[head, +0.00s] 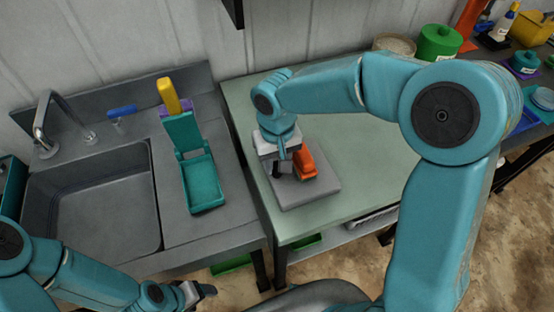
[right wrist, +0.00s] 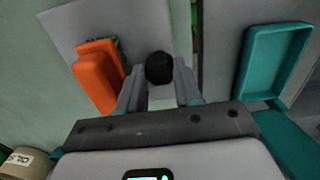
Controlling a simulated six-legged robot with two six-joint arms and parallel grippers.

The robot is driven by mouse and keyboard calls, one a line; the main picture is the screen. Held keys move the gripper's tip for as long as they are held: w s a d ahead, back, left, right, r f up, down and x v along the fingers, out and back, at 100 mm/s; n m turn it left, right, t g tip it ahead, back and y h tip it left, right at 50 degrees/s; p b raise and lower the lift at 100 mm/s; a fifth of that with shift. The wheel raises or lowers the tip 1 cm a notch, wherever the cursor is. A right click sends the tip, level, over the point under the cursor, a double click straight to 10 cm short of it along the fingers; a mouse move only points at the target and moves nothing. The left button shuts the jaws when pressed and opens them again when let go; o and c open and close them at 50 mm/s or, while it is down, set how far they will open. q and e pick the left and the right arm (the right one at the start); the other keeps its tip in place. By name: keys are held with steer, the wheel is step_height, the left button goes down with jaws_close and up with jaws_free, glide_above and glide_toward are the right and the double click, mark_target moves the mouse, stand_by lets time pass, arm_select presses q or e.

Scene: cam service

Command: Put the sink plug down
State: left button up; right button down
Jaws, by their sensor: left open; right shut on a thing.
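The sink plug (right wrist: 160,67) appears as a small black rounded piece between the fingers of my right gripper (right wrist: 158,85) in the right wrist view. My right gripper is shut on it, and in the head view the gripper (head: 283,168) is over the grey board (head: 318,196) on the green table. I cannot tell whether the plug touches the board. An orange object (right wrist: 98,78) lies on the board beside the gripper; it also shows in the head view (head: 303,166). My left gripper (head: 205,291) is open and empty at the bottom left, in front of the sink counter.
The sink basin (head: 95,205) with a chrome tap (head: 45,125) is at the left. The green tabletop (head: 365,160) right of the board is clear.

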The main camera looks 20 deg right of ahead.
steer(key=shift+f, duration=0.15)
steer(key=c, duration=0.8)
jaws_free()
steer(key=shift+o, duration=0.2)
steer(key=shift+r, duration=0.4)
step_height(320, 180, up, 12)
steer(key=shift+f, duration=0.15)
